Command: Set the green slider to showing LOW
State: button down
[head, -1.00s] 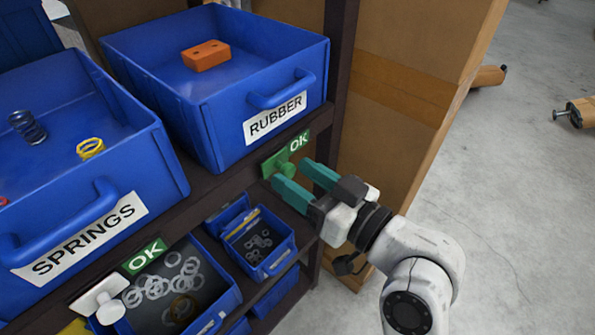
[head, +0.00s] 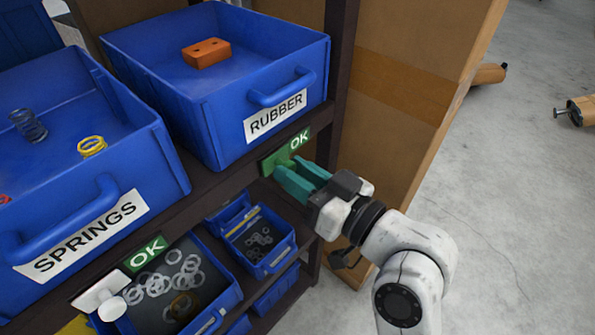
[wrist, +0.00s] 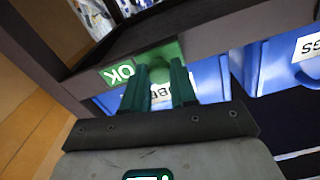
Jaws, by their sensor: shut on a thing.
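The green slider (head: 273,163) sits on the shelf edge under the RUBBER bin, with a green plate reading OK (head: 300,140) at its right. In the wrist view the slider's green knob (wrist: 160,92) lies between my fingers, and the OK label (wrist: 118,73) is uncovered beside it, upside down. My gripper (head: 295,178) reaches the shelf edge from the right; it also shows in the wrist view (wrist: 160,84). Its teal fingers are shut on the knob. In the head view the fingers hide the knob.
A white slider (head: 100,298) with its own OK label (head: 147,252) is on the same edge, lower left. Blue bins RUBBER (head: 215,110) and SPRINGS (head: 90,185) stand above; small bins (head: 262,243) sit below. A cardboard box (head: 400,130) stands close right.

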aim_at(301, 138)
dwell(0.3)
jog(key=w+d+b, duration=0.1)
jog(key=w+d, duration=0.1)
jog(key=w+d+b, duration=0.1)
jog(key=w+d, duration=0.1)
jog(key=w, duration=0.1)
jog(key=shift+f+b, duration=0.1)
jog(key=shift+b, duration=0.2)
jog(key=shift+w+d, duration=0.1)
jog(key=c, duration=0.9)
grip_release()
jog(key=b+v, duration=0.1)
jog(key=v, duration=0.9)
jog(key=shift+s+d, duration=0.25)
jog(key=shift+d, duration=0.05)
